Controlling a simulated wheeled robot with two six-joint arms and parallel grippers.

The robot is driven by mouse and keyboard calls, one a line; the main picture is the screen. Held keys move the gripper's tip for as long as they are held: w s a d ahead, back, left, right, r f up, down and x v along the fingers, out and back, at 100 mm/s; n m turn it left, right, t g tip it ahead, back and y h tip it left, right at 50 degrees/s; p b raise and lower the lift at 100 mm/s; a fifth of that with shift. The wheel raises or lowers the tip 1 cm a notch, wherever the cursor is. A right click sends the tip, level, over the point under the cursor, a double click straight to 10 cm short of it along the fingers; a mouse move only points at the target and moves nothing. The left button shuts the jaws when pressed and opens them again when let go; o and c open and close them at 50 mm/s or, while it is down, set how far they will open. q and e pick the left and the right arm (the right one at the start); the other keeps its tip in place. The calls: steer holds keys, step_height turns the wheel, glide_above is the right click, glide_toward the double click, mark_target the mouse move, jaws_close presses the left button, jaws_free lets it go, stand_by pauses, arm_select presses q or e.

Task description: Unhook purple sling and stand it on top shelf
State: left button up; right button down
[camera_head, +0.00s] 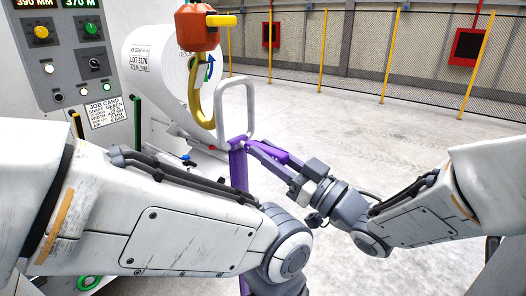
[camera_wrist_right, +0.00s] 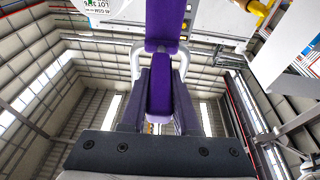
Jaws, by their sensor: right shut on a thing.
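The purple sling (camera_head: 238,165) hangs upright in the middle of the head view, with a white rounded ring (camera_head: 250,97) at its top. My left arm hides its lower part. My right gripper (camera_head: 262,148) is shut on a purple part of the sling just below the ring. In the right wrist view, the purple piece (camera_wrist_right: 160,95) sits between the two fingers. The yellow hook (camera_head: 196,100) hangs under the orange block (camera_head: 197,30). The ring stands just right of the hook and looks apart from it. I cannot make out the top shelf. My left gripper is out of view.
A large white roll (camera_head: 160,60) with a lot label is behind the hook. A grey control panel (camera_head: 70,50) with knobs and a job card is at the left. Open concrete floor (camera_head: 330,120) lies to the right, before a mesh fence with yellow posts.

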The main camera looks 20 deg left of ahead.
mark_target(287, 162)
steer(key=shift+r, duration=0.1)
steer(key=shift+r+b+v, duration=0.15)
steer(key=shift+b+v, duration=0.15)
steer(key=shift+v, duration=0.7)
steer(key=shift+r+b+v, duration=0.15)
steer(key=shift+b+v, duration=0.15)
steer(key=shift+v, duration=0.7)
steer(key=shift+s+d+f, duration=0.1)
steer(key=shift+s+d, duration=0.25)
steer(key=shift+d, duration=0.25)
steer(key=shift+s+d, duration=0.1)
steer(key=shift+d, duration=0.35)
steer(key=shift+a, duration=0.1)
